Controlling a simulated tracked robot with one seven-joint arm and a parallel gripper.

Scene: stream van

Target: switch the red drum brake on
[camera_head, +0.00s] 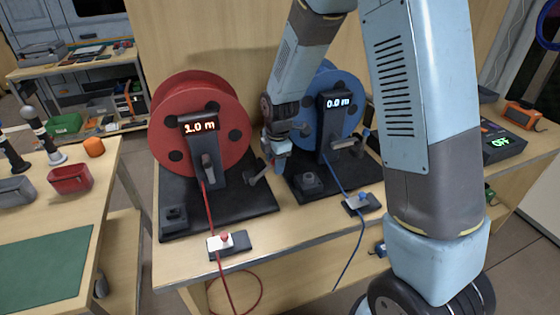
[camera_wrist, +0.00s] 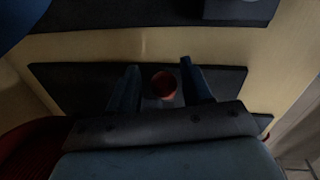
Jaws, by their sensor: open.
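The red drum (camera_head: 190,115) stands on a black base at the left of the bench, its display (camera_head: 199,126) reading 1.0 m. A grey lever (camera_head: 208,166) sits on its post, a small dark block (camera_head: 175,218) at the base's front left. No label shows which part is the brake. My gripper (camera_head: 278,165) points down at the right of this drum, beside its crank (camera_head: 258,178). In the wrist view, its open fingers (camera_wrist: 160,88) stand either side of a round red knob (camera_wrist: 163,85), apparently the crank's; contact is unclear.
The blue drum (camera_head: 343,95), reading 0.0 m, stands close on the right. A similar blue-knobbed box (camera_head: 362,203) lies right. My arm covers much of the right side.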

